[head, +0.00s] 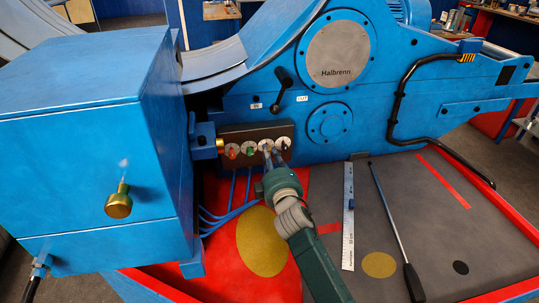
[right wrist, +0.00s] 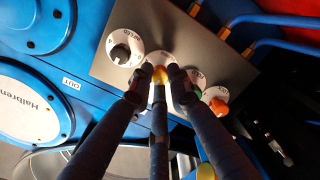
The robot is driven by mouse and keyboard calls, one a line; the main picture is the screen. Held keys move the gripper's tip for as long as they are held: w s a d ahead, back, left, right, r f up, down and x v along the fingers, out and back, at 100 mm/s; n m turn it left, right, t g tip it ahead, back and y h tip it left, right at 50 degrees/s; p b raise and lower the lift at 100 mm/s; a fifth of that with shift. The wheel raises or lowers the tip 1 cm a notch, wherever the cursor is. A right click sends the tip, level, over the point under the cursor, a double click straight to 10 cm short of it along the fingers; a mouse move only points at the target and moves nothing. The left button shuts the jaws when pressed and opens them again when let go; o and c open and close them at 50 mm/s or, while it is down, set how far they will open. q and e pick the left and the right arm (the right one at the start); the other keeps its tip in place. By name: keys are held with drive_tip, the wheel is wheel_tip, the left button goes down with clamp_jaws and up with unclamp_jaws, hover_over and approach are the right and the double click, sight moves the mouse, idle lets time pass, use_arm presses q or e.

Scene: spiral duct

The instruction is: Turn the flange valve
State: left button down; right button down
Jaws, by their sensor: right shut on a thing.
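A dark control panel (head: 225,136) on the blue machine carries a row of small round dials with knobs. In the head view, a red knob (head: 232,151) and a green knob (head: 249,149) are left of my right gripper (head: 268,152), and a black knob (head: 284,143) is right of it. In the right wrist view, my right gripper (right wrist: 160,76) has its fingers closed around the yellow knob (right wrist: 159,74) of the dial between the black and green ones. The fingers hide much of that dial. I cannot read which dial is the flange valve. My left gripper is not in view.
A big blue box (head: 85,130) with a brass knob (head: 118,201) stands at the left. Blue hoses (head: 228,213) run below the panel. A white ruler (head: 348,215) and a black-handled rod (head: 395,225) lie on the grey deck at the right. A black lever (head: 283,85) sits above the panel.

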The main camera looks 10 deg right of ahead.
drive_tip(key=shift+n, duration=0.3)
drive_tip(key=c, duration=1.6)
unclamp_jaws()
drive_tip(key=shift+c, duration=0.2)
drive_tip(key=shift+s, duration=0.1)
drive_tip(key=s, duration=1.1)
drive_tip(key=shift+s+r, duration=0.25)
drive_tip(key=shift+s, duration=0.15)
